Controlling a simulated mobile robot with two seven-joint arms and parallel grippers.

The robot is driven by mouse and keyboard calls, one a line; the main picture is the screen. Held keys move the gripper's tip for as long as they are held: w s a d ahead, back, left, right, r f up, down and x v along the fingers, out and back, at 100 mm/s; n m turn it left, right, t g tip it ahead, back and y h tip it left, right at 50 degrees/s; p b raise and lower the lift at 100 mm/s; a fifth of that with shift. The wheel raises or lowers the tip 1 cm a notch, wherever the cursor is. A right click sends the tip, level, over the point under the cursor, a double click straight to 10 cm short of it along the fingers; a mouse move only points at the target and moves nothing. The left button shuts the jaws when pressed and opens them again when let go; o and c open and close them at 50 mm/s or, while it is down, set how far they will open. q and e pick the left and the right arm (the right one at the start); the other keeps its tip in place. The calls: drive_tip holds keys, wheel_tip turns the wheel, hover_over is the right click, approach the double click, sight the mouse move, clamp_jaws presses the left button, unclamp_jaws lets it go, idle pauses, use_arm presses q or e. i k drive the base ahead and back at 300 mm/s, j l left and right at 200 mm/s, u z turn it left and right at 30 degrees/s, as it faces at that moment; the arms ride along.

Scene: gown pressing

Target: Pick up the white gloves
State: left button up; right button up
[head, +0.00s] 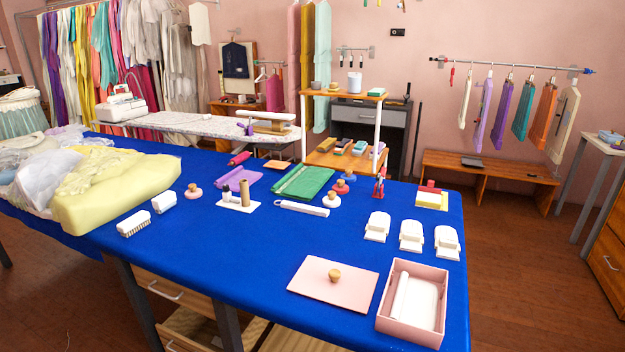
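A pink open box (381,323) stands at the table's front right corner. White folded items (423,300) lie inside it, one of them a long rolled shape; they may be the white gloves, but I cannot tell for sure. The box's pink lid (318,285) with a round wooden knob lies flat to its left. Three white objects (411,236) stand in a row behind the box; their exact kind is unclear. Neither of my grippers shows in the head view.
The blue table (230,265) is clear at its front middle. White brushes (135,223), a yellow puffy garment (118,187), a green folded cloth (304,182) and small wooden-handled tools lie toward the left and back. A wooden shelf (345,160) stands behind the table.

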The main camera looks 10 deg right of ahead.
sight(377, 229)
drive_tip(key=z, duration=2)
drive_tip(key=i+l+z, duration=0.1)
drive_tip(key=z, duration=0.3)
drive_tip(key=i+z, duration=0.1)
drive_tip(key=z, duration=0.35)
drive_tip(key=i+l+z, duration=0.1)
drive_tip(key=z, duration=0.3)
drive_tip(key=i, duration=0.65)
drive_tip(key=i+l+u, duration=0.1)
drive_tip(key=i, duration=0.5)
drive_tip(key=i+u, duration=0.2)
drive_tip(key=u, duration=0.2)
drive_tip(key=i+u, duration=0.2)
drive_tip(key=u, duration=0.25)
drive_tip(key=i+u, duration=0.2)
drive_tip(key=u, duration=0.2)
drive_tip(key=i+j+u, duration=0.15)
drive_tip(key=i+u, duration=0.25)
drive_tip(key=i, duration=0.2)
drive_tip(key=i+u, duration=0.45)
drive_tip(key=i, duration=0.15)
drive_tip(key=i+l+u, duration=0.4)
drive_tip(key=i, duration=0.2)
drive_tip(key=j, duration=0.1)
